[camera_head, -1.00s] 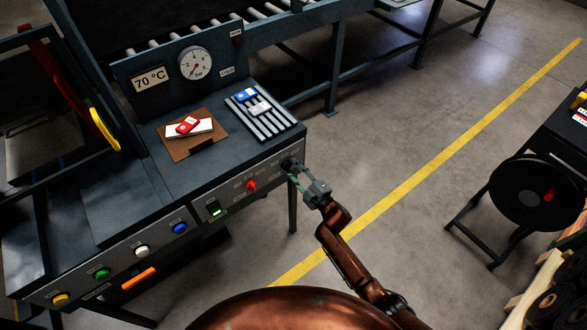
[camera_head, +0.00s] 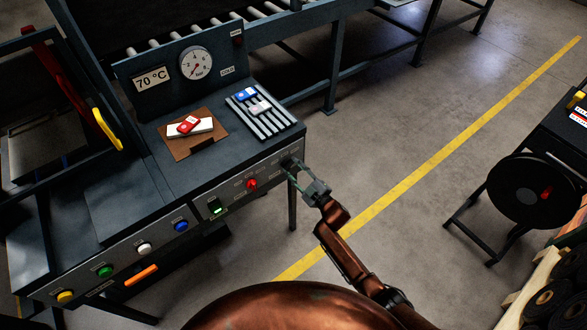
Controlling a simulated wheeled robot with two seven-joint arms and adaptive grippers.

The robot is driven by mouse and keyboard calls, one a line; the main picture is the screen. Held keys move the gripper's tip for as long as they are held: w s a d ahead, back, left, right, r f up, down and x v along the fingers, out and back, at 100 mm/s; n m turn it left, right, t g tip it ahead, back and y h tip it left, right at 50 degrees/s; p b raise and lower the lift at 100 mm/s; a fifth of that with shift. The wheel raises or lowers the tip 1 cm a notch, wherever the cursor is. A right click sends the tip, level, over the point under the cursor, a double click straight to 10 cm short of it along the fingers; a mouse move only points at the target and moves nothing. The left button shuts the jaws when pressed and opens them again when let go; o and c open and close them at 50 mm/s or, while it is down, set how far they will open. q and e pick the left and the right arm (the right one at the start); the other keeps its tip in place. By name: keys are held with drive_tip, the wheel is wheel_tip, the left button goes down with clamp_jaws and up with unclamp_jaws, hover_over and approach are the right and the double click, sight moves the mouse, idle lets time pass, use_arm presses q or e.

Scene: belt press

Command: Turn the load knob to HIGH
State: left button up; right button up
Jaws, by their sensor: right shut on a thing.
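A dark knob (camera_head: 288,163) is at the right end of the press's front panel (camera_head: 205,220), taken as the load knob; its label is too small to read. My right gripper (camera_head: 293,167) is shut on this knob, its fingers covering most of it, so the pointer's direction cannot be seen. The arm reaches in from the lower right. My left gripper is not in view.
Left along the panel are a red knob (camera_head: 251,184), a lit green switch (camera_head: 215,206) and several coloured buttons. On top are a brown board (camera_head: 183,151), a grooved rack (camera_head: 270,124) and a dial gauge (camera_head: 195,63).

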drive_tip(key=shift+a+r, duration=0.1)
drive_tip(key=shift+r, duration=0.15)
drive_tip(key=o, duration=1.2)
drive_tip(key=shift+w+f, duration=0.1)
drive_tip(key=shift+c, duration=0.2)
drive_tip(key=shift+f, duration=0.1)
drive_tip(key=v, duration=1.2)
